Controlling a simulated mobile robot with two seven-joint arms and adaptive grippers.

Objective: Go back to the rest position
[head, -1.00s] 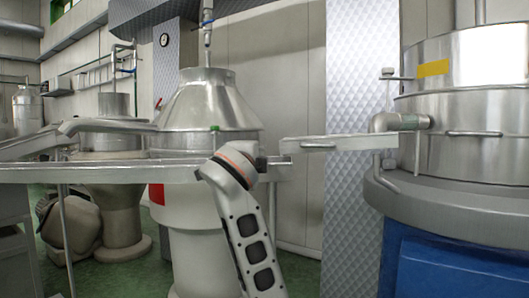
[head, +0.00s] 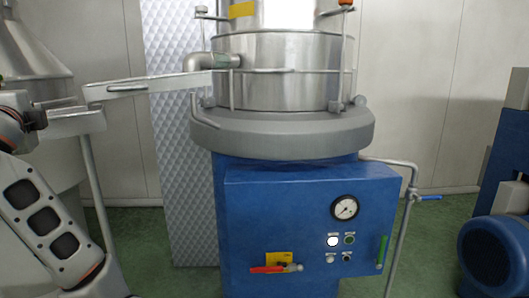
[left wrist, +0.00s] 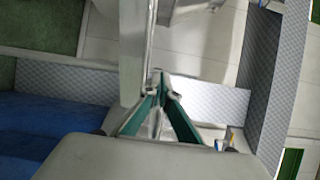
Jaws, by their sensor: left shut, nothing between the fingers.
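My left arm stands at the left edge of the head view, white with dark panels and an orange ring near its top. In the left wrist view my left gripper (left wrist: 160,76) has its green-sided fingers together at the tips, with nothing held. I cannot make out its fingertips in the head view. My right gripper is in neither view.
A steel vat (head: 285,75) sits on a blue cabinet (head: 290,215) with a gauge, buttons and a red-handled valve. A metal trough (head: 150,88) runs left from it. A blue machine (head: 497,240) stands far right. Green floor (head: 440,225) shows between.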

